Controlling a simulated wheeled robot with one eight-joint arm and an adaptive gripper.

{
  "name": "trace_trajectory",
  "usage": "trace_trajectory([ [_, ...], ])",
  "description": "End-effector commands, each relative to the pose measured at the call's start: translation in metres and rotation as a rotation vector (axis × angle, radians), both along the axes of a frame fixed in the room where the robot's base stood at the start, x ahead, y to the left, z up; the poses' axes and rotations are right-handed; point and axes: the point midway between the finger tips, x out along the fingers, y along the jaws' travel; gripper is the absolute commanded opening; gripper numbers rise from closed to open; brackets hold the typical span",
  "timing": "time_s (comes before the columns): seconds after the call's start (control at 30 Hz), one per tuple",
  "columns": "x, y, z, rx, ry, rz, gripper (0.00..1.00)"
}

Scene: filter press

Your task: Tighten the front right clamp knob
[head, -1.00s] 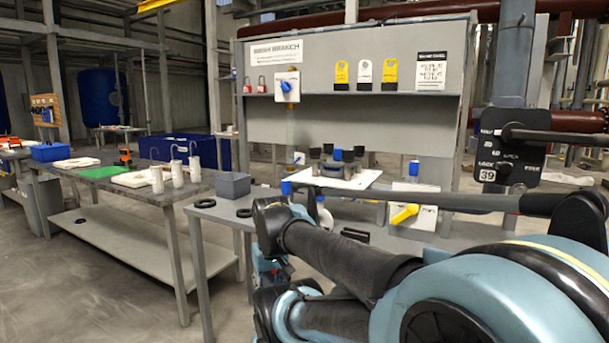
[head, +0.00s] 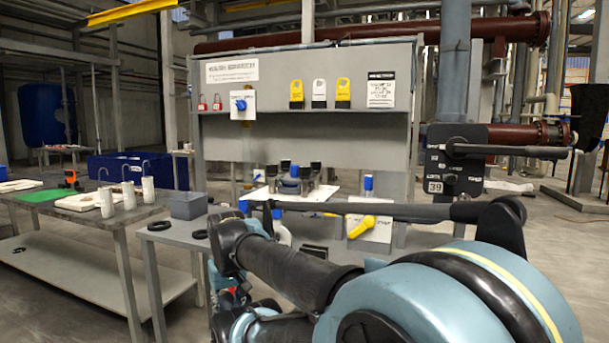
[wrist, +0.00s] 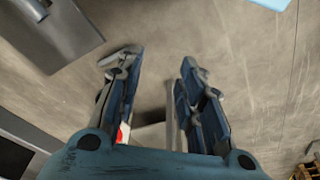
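The small filter press (head: 291,185) stands on a white sheet on the workbench, ahead of me in the head view. It has dark knobs around its top and a blue part in the middle. The knobs are small and crowded, so I cannot clearly single out the front right clamp knob. My gripper (wrist: 155,57) shows in the wrist view with its two fingers apart and nothing between them. It hangs over bare floor, away from the press. In the head view my arm hides the gripper and part of the bench front.
The workbench (head: 172,236) carries a grey bin (head: 187,205), black rings and a yellow-handled valve (head: 362,226). A back panel (head: 300,140) rises behind. A side table (head: 80,213) with white cylinders stands left. Floor at right is open.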

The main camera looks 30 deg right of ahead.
Motion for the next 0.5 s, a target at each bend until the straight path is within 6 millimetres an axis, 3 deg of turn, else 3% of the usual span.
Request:
trace_trajectory([
  [0.27,0.057,-0.028,0.103,0.026,0.027,-0.248,0.35],
  [0.5,0.109,-0.069,0.197,0.055,0.052,-0.505,0.35],
])
